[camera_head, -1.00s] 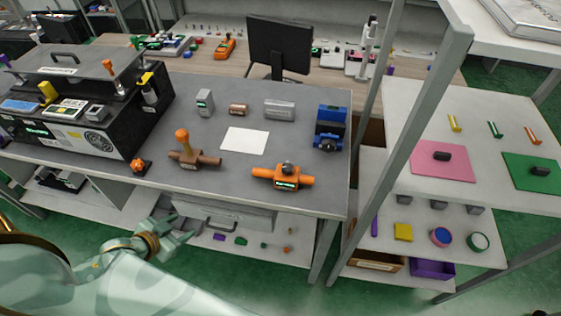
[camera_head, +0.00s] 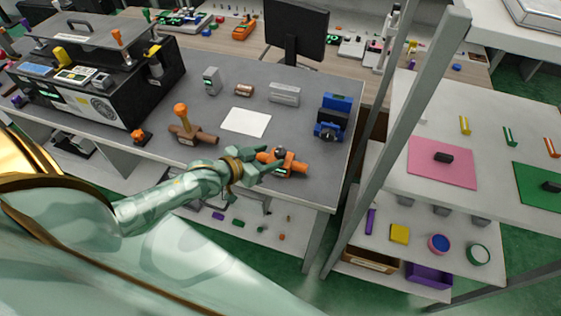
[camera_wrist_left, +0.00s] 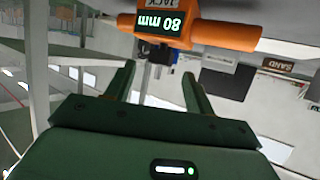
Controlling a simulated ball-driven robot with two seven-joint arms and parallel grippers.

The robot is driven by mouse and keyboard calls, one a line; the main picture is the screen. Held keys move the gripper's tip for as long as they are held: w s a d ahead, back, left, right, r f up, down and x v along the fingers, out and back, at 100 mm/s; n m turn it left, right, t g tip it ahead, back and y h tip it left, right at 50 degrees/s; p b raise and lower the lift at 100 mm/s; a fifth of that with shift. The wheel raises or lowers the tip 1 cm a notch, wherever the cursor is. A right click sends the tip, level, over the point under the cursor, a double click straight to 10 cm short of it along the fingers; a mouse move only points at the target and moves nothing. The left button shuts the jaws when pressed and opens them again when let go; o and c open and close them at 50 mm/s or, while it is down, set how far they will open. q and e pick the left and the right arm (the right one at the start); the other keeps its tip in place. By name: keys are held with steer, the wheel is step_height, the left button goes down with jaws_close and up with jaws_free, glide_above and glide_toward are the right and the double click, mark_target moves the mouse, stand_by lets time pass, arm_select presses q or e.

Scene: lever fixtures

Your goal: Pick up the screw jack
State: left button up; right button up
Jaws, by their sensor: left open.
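The screw jack is the orange tool (camera_head: 290,169) lying near the front right edge of the grey bench. In the left wrist view the screw jack (camera_wrist_left: 212,34) appears upside down, with a lit "80 mm" display and part of the word JACK. My left gripper (camera_head: 268,159) reaches in from the left to the screw jack's left end, which its fingers partly cover in the head view. In the left wrist view the gripper (camera_wrist_left: 157,70) is open, its fingers pointing toward the jack with nothing held between them. My right gripper is not in view.
On the grey bench (camera_head: 310,115) stand a brown tool with an orange knob (camera_head: 190,130), a white sheet (camera_head: 246,122), a blue device (camera_head: 332,118) and a black machine (camera_head: 110,95). A metal post (camera_head: 400,140) rises right of the bench, before white shelves.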

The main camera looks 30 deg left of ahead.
mark_target(276, 155)
arm_select(q)
steer(key=x, duration=0.2)
steer(key=b+x, duration=0.1)
steer(key=x, duration=0.1)
steer(key=shift+w+f, duration=0.15)
steer(key=shift+f, duration=0.3)
steer(key=shift+w+d+f, duration=0.1)
steer(key=shift+w+d, duration=0.05)
steer(key=shift+w, duration=0.2)
steer(key=shift+s, duration=0.1)
steer(key=shift+c, duration=0.6)
steer(key=c, duration=1)
jaws_close()
steer(key=shift+r, duration=0.2)
